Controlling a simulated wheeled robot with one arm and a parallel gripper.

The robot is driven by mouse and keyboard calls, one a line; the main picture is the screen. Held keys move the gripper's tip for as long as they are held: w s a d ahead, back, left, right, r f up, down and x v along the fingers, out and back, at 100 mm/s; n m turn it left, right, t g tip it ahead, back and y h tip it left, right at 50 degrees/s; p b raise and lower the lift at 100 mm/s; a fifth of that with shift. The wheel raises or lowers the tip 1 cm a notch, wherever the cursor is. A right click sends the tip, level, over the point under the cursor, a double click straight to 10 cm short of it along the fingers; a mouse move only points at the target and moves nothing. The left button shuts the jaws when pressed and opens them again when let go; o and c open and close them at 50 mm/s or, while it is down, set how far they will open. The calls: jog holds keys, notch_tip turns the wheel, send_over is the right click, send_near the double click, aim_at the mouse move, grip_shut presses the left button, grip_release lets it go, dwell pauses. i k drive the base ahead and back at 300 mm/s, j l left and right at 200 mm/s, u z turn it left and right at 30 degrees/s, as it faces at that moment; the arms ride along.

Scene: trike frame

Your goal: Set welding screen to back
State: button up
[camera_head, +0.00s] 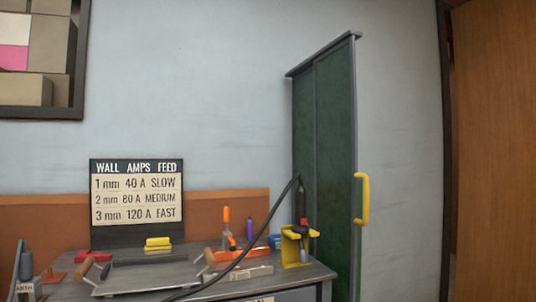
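The welding screen (333,160) is a tall dark green panel in a grey frame with a top rail. It stands against the wall at the right end of the bench. A yellow handle (363,199) is fixed to its right edge. Its lower part runs out of the picture, and the bench and torch hide some of its left side. My gripper does not show in this view.
A grey bench (231,286) at lower left holds a metal plate with handles, a yellow torch stand (297,246) with a black cable, and small tools. A chart (137,191) stands behind. Bare wall and a brown wooden panel (497,150) are at right.

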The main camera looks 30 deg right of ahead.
aim_at(337, 175)
jog(key=k+l+z, duration=0.1)
jog(key=z, duration=1.35)
jog(key=k+l, duration=0.05)
